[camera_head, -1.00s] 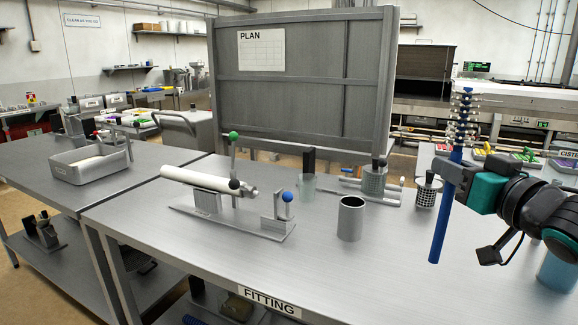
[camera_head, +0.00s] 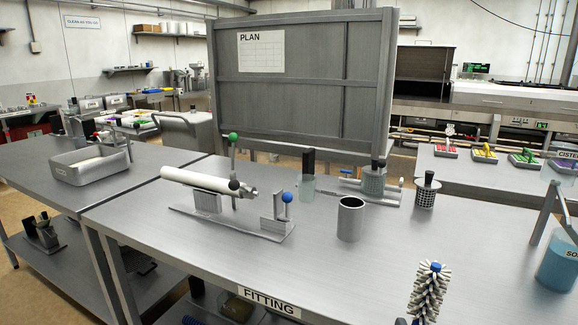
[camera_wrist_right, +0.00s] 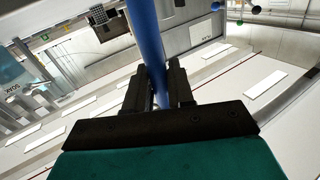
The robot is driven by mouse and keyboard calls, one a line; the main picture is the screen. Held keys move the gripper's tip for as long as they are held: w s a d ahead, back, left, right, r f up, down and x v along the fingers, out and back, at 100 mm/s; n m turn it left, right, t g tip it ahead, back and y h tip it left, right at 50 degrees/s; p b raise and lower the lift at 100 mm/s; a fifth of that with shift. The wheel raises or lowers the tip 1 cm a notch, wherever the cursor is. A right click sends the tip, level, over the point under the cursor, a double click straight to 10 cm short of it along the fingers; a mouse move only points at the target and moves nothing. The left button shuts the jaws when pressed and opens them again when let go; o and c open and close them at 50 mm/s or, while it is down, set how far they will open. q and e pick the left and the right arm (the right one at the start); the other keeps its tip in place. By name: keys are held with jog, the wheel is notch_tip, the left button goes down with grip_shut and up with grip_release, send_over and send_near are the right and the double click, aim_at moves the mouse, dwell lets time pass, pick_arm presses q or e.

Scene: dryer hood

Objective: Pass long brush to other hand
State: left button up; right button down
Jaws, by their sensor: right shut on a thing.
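The long brush (camera_head: 430,291) has white bristles and a blue tip. In the head view only its bristled head shows, at the bottom edge right of centre; the rest is cut off by the frame. Its blue handle (camera_wrist_right: 147,30) runs up through the right wrist view. My right gripper (camera_wrist_right: 159,72) is closed around this handle, with one black finger on each side. The right gripper cannot be clearly made out in the head view. My left gripper is in neither current view.
The steel fitting table has an open metal cup (camera_head: 351,219), a fixture with a white tube (camera_head: 200,179), and a perforated cup (camera_head: 425,194). The table's front middle is clear.

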jog(key=shift+w+r, duration=0.1)
jog(key=shift+r, duration=0.2)
